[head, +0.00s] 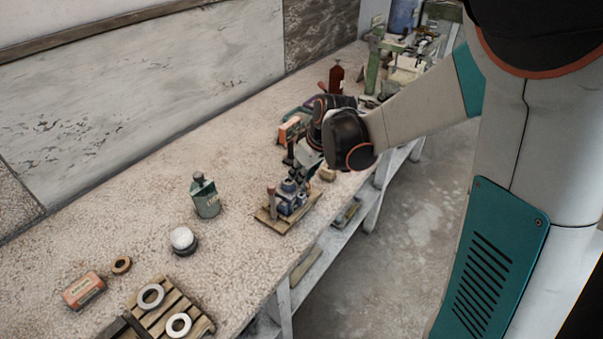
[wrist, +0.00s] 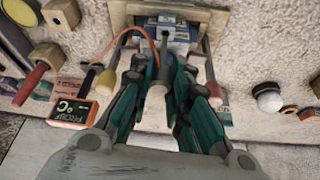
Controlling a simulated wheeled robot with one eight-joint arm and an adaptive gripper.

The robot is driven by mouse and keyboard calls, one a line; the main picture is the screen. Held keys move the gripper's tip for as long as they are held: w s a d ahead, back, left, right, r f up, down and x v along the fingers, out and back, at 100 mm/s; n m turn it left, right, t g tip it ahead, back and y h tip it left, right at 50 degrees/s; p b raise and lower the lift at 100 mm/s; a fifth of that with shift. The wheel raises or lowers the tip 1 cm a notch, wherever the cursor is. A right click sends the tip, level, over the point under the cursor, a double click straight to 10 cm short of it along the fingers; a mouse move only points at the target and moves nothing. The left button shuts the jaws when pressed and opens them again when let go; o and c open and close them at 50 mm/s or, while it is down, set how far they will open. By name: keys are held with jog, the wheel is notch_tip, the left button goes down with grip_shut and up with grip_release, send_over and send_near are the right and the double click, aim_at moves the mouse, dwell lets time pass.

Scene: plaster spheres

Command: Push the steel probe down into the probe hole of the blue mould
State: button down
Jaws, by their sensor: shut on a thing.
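The blue mould (head: 291,203) sits on a wooden board (head: 265,219) near the bench's front edge. In the wrist view the mould (wrist: 172,31) is at top centre, partly behind my fingers and the probe. My gripper (head: 301,172) is over the mould, pointing down; in the wrist view my gripper (wrist: 160,78) is shut on the steel probe (wrist: 163,48). The probe is a grey rod with a thicker, paler near end, lined up toward the mould. An orange cable arches beside it. The probe hole and the tip are hidden, so I cannot tell how far in it is.
An orange probe meter (wrist: 72,111) lies left in the wrist view. Upright posts flank the mould. A green bottle (head: 205,197) and a white sphere on a dark stand (head: 183,240) are left of the board. Bare bench lies between them.

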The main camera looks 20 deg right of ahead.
jog(key=shift+f+b, duration=1.25)
jog(key=shift+f, duration=0.4)
jog(key=c, duration=1.4)
grip_release()
jog(key=shift+c, duration=0.2)
jog(key=shift+r, duration=0.1)
jog(key=shift+r+p, duration=1.5)
jog(key=shift+r, duration=0.45)
